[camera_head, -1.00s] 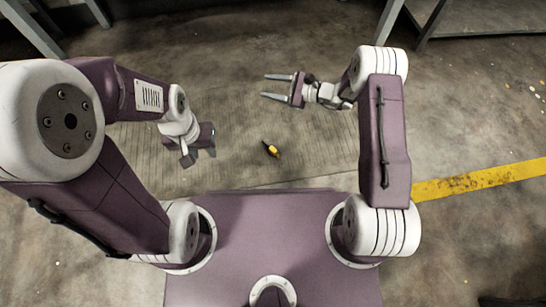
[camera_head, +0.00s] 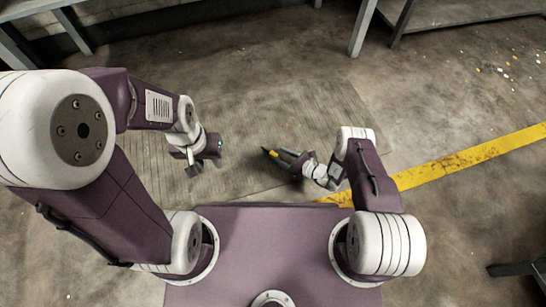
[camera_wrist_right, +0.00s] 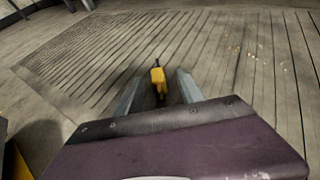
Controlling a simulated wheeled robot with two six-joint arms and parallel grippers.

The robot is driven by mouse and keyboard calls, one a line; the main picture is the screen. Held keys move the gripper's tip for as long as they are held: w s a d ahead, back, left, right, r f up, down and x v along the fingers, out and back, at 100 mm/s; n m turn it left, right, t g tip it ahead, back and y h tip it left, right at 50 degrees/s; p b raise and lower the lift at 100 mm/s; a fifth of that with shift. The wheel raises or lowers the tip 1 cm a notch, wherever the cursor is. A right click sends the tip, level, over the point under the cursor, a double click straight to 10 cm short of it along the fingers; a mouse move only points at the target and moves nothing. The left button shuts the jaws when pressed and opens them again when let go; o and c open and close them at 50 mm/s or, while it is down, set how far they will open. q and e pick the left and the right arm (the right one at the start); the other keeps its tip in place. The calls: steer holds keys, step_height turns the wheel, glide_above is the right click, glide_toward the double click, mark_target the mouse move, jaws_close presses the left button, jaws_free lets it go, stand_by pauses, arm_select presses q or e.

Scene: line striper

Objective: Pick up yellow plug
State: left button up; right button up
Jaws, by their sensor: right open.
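The yellow plug (camera_wrist_right: 158,76) with a dark part lies on the ribbed floor patch. In the right wrist view it shows between the two fingers of my right gripper (camera_wrist_right: 158,90), with a gap to each side. In the head view the plug (camera_head: 272,153) is at the fingertips of my right gripper (camera_head: 280,156), and the fingers partly hide it. My right gripper is open. My left gripper (camera_head: 192,170) hangs to the left, apart from the plug; its fingers are too unclear to tell their opening.
A yellow painted line (camera_head: 460,158) crosses the concrete floor at the right. Metal table legs (camera_head: 363,28) stand at the back. The ribbed floor patch (camera_head: 310,110) around the plug is otherwise clear.

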mark_target(273, 153)
steer(key=b+x, duration=0.4)
steer(key=shift+s+a+f, duration=0.15)
steer(key=shift+a+f, duration=0.1)
steer(key=shift+f, duration=0.1)
steer(key=shift+w+a+b, duration=0.2)
steer(key=shift+a+b, duration=0.05)
steer(key=shift+b, duration=0.05)
steer(key=shift+r, duration=0.15)
jaws_close()
steer(key=shift+r+p, duration=0.55)
steer(key=shift+p, duration=0.15)
step_height(273, 153, up, 4)
steer(key=p, duration=0.4)
steer(key=shift+w+r, duration=0.1)
steer(key=shift+r, duration=0.05)
steer(key=w+d+r+p, duration=0.3)
steer(key=d+r+p, duration=0.2)
steer(key=d, duration=0.6)
steer(key=shift+w+r, duration=0.15)
steer(key=shift+r, duration=0.15)
